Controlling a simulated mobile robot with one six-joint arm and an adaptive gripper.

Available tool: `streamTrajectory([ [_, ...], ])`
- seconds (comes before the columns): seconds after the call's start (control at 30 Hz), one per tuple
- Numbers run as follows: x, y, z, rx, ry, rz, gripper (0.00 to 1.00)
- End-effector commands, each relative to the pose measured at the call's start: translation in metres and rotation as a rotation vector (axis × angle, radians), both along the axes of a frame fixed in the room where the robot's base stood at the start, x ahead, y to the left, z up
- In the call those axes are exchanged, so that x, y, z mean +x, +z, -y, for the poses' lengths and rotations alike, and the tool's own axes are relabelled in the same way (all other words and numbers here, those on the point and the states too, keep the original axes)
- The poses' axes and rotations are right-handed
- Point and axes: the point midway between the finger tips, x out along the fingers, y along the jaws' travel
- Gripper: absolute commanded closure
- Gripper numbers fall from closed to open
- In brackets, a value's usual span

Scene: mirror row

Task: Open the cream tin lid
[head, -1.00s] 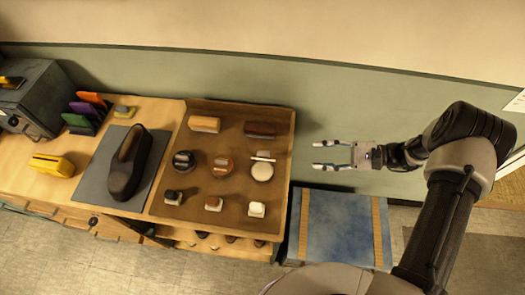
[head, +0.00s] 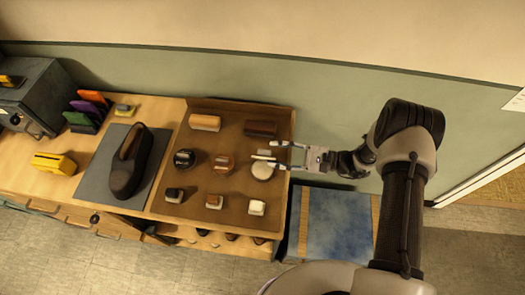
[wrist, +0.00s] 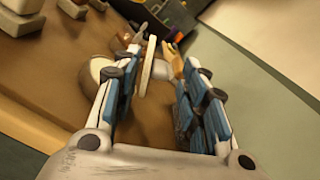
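The cream tin (head: 262,172) is pale and round and sits at the right of the brown tray (head: 215,132). A thin pale lid (head: 262,157) stands on edge at the tin's back side. My gripper (head: 274,154) reaches in from the right over the tray's right edge, its fingers open. In the wrist view the upright lid (wrist: 148,65) shows between the two fingers, apart from the right one. Whether the left finger touches it I cannot tell. The tin (wrist: 97,68) shows partly behind the left finger.
A black tin (head: 184,158) and a brown tin (head: 222,164) sit left of the cream tin. A dark shoe (head: 128,165) stands on a grey mat. A blue-topped box (head: 338,225) is at the right.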

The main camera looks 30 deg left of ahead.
Motion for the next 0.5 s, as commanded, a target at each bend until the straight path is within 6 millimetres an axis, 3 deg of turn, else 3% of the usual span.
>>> streamTrajectory([
  [0.2, -0.011, 0.000, -0.034, 0.000, 0.002, 0.000, 0.60],
  [0.5, -0.015, 0.000, -0.047, 0.000, -0.001, 0.000, 0.60],
])
